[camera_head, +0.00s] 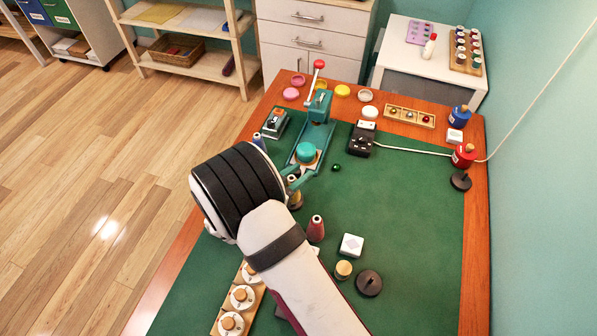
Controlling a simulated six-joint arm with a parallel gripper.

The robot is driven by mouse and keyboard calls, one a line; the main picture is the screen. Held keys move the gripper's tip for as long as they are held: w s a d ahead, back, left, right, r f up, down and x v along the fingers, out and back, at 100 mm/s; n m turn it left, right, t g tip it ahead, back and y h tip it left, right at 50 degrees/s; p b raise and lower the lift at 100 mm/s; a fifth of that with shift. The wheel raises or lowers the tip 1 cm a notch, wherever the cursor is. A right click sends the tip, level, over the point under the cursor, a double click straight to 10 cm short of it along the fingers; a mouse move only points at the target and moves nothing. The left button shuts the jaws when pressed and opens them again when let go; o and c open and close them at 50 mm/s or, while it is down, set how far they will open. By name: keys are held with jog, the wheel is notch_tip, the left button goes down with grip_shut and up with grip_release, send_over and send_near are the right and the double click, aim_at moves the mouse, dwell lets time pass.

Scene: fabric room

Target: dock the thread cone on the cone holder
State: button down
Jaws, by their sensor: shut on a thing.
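My gripper (297,180) is at the far side of my thick black-banded wrist, which hides much of it. It is shut on what looks like an olive-brown thread cone (295,199) with a dark tip, partly hidden by the wrist. Two dark round bases could be the cone holder: one (369,283) lies at the lower right of the green mat, and one with a short peg (460,181) is at the right edge. I cannot tell which is the holder. A maroon thread cone (316,229) stands on the mat near my forearm, and a blue one (258,141) beyond my wrist.
A teal press (317,135) with a red knob stands behind my gripper. A black box (361,140) has a white cable running right. A wooden tray of white discs (239,298) is at lower left. The green mat (405,210) is clear at centre right.

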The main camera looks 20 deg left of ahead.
jog(key=shift+f, duration=0.45)
jog(key=c, duration=0.9)
grip_release()
jog(key=shift+o, duration=0.2)
jog(key=v, duration=1.1)
